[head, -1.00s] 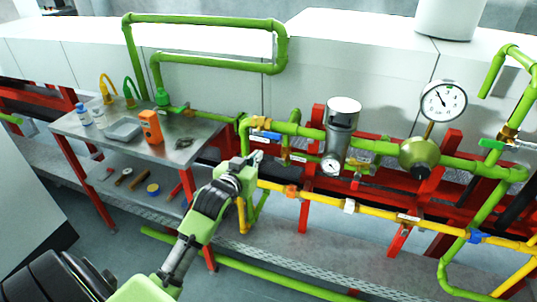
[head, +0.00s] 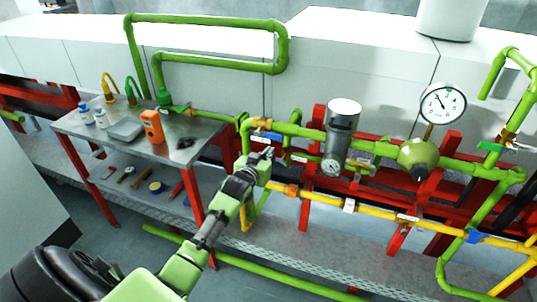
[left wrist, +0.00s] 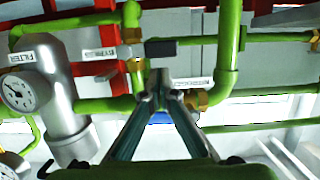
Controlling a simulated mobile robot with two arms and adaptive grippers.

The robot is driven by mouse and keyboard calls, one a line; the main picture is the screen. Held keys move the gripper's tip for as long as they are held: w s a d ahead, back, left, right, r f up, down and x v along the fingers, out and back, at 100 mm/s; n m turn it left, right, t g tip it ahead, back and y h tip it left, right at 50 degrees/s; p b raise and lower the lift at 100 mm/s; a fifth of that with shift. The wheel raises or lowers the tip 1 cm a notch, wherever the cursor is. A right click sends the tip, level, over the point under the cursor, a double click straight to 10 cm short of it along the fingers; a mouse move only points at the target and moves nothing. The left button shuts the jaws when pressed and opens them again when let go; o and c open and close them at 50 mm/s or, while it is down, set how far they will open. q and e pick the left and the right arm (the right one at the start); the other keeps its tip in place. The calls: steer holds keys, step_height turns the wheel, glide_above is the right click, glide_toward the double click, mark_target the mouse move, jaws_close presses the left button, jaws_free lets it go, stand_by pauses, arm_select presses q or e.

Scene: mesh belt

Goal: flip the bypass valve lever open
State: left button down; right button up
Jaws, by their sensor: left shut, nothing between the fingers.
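My left gripper (head: 267,153) is shut and empty in front of the pipework, left of the filter housing. In the left wrist view its fingertips (left wrist: 160,76) meet just below a dark grip (left wrist: 161,48), which looks like the bypass valve lever. It sits beside a brass valve body (left wrist: 131,35) near a BYPASS label (left wrist: 103,53). I cannot tell whether the fingertips touch it. In the head view the gripper hides this spot. A blue handle (left wrist: 160,117) shows behind the fingers, also in the head view (head: 264,135). My right gripper is not in view.
The steel filter housing (head: 342,125) and its small gauge stand right of the gripper. A larger gauge (head: 443,104) stands further right. A yellow pipe (head: 340,205) runs below. A steel bench (head: 185,152) with small items is at left.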

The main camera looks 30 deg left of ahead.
arm_select(q)
steer(key=shift+f, duration=0.55)
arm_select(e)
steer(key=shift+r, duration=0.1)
